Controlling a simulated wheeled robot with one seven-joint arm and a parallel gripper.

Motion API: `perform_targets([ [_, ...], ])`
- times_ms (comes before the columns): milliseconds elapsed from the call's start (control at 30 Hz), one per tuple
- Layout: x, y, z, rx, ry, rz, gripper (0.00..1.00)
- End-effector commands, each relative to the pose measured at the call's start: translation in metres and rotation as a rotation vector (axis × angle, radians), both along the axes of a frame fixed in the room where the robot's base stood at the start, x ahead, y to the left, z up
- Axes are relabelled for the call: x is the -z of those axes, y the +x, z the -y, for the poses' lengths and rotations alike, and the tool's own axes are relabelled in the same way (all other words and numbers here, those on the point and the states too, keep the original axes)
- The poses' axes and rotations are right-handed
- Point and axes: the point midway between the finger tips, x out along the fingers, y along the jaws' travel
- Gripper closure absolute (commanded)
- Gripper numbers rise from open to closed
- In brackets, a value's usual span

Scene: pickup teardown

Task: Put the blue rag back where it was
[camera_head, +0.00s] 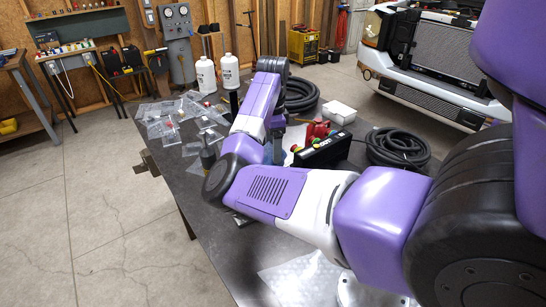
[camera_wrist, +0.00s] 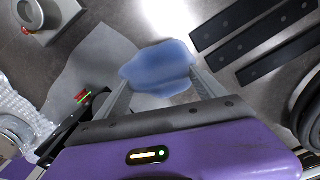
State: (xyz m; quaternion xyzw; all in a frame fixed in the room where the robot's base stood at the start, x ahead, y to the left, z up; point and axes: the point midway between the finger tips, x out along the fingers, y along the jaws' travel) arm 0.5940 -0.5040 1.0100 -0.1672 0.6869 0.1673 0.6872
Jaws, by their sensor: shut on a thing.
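The blue rag (camera_wrist: 157,62) is a crumpled, soft bundle between the fingertips of my gripper (camera_wrist: 160,74) in the wrist view. The fingers press on it from both sides, so my gripper is shut on it. It is over the grey table top, partly in front of a pale flat sheet (camera_wrist: 88,62). I cannot tell whether its underside touches the table. In the head view my arm hides most of the gripper and the rag.
Black strips (camera_wrist: 250,22) lie right of the rag. The dark table (camera_head: 215,250) also holds coiled black hose (camera_head: 398,148), a black box (camera_head: 322,152), a red object (camera_head: 317,131), a white box (camera_head: 338,112), white bottles (camera_head: 229,72) and clear bags (camera_head: 165,122).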

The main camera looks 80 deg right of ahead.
Motion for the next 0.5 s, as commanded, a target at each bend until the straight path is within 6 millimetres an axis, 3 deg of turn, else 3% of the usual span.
perform_targets([
  [367, 0.041, 0.000, -0.001, -0.002, 0.002, -0.002, 0.58],
  [500, 0.045, 0.000, 0.000, -0.001, 0.000, 0.000, 0.58],
])
